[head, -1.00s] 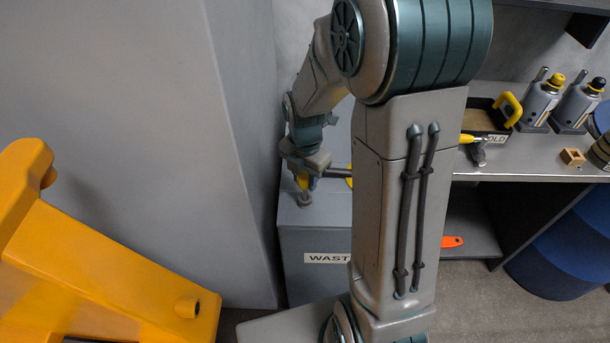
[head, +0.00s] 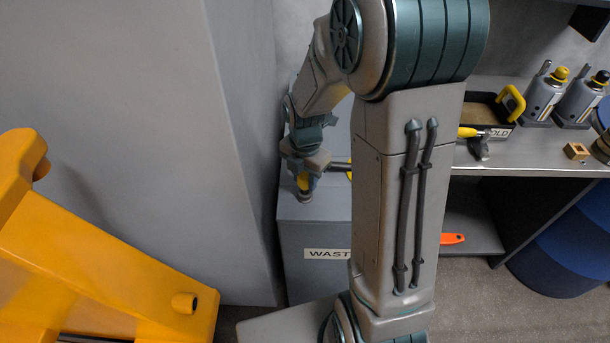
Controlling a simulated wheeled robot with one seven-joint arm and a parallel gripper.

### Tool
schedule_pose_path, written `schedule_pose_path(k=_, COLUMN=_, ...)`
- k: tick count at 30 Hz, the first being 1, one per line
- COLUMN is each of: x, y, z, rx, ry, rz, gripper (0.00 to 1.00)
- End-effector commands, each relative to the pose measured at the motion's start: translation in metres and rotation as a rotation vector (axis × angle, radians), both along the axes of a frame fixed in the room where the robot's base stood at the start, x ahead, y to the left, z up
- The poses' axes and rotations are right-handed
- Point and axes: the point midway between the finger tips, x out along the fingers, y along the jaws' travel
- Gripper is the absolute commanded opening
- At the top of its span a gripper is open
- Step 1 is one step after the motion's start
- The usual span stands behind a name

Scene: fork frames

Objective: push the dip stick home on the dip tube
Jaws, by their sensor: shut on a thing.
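My gripper (head: 304,178) is at the left, over the top of the grey bin marked WASTE (head: 292,208).
My arm hides the bin's right side. A tall grey cabinet (head: 150,120) stands close on the left, with a yellow machine (head: 90,250) in front. At right, a bench (head: 530,160) carries a black tray (head: 488,122), two bottles (head: 544,95) and a small wooden block (head: 576,151).

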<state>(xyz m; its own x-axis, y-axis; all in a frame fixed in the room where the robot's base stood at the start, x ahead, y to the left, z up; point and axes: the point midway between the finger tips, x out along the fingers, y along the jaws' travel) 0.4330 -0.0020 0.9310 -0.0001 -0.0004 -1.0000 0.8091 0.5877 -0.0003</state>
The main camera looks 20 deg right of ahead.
Motion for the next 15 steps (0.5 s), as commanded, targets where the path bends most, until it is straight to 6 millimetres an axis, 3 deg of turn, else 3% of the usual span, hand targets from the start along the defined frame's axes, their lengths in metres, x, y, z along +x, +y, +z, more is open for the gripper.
schedule_pose_path(k=15, x=0.000, y=0.000, z=-0.014, rx=0.000, ry=0.000, rz=-0.001, gripper=0.00)
